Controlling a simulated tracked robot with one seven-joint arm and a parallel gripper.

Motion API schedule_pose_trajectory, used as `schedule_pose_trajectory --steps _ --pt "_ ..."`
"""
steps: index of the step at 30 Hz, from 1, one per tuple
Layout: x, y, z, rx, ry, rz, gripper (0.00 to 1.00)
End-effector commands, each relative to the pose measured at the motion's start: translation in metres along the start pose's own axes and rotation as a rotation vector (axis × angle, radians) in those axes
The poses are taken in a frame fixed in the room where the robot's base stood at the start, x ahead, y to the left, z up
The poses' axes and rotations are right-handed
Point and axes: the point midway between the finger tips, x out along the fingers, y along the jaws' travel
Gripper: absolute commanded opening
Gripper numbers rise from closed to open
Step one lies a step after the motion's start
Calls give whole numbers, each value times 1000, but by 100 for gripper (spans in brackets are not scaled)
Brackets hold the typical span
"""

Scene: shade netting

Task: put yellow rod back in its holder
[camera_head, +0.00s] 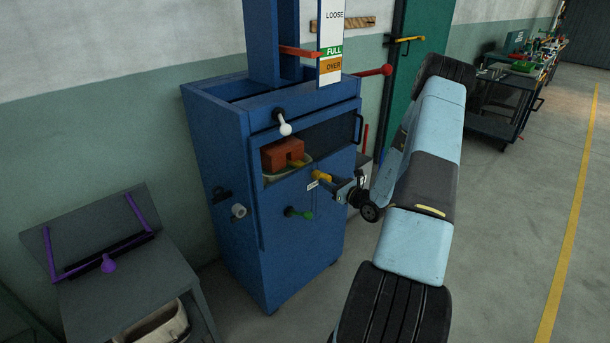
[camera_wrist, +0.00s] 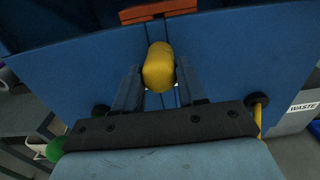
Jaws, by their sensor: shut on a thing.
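The yellow rod (camera_head: 321,176) shows as a rounded yellow end at the front of the blue cabinet (camera_head: 225,170), by a small white label (camera_head: 313,184). My gripper (camera_head: 335,183) is shut on it from the right. In the wrist view the yellow rod (camera_wrist: 158,67) stands between the two fingers (camera_wrist: 158,90), its blunt end towards the camera. I cannot tell how far the rod sits in the panel, and no separate holder can be made out.
An orange-red block (camera_head: 282,153) sits in the cabinet opening above. A green knob (camera_head: 298,213), a white-ended lever (camera_head: 284,127) and a red lever (camera_head: 373,71) stick out of the cabinet. A grey stand with purple rods (camera_head: 108,263) is at left. The floor at right is clear.

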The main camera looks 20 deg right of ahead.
Motion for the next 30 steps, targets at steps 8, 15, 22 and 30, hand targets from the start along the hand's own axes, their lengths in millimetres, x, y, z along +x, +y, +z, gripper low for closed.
schedule_pose_trajectory --steps 8,15,22,30 --pt "0 0 0 0 -1 0 0" --pt "-3 0 0 0 -1 0 0" --pt "-7 0 0 0 0 0 0" --pt "-12 0 0 0 0 0 0"
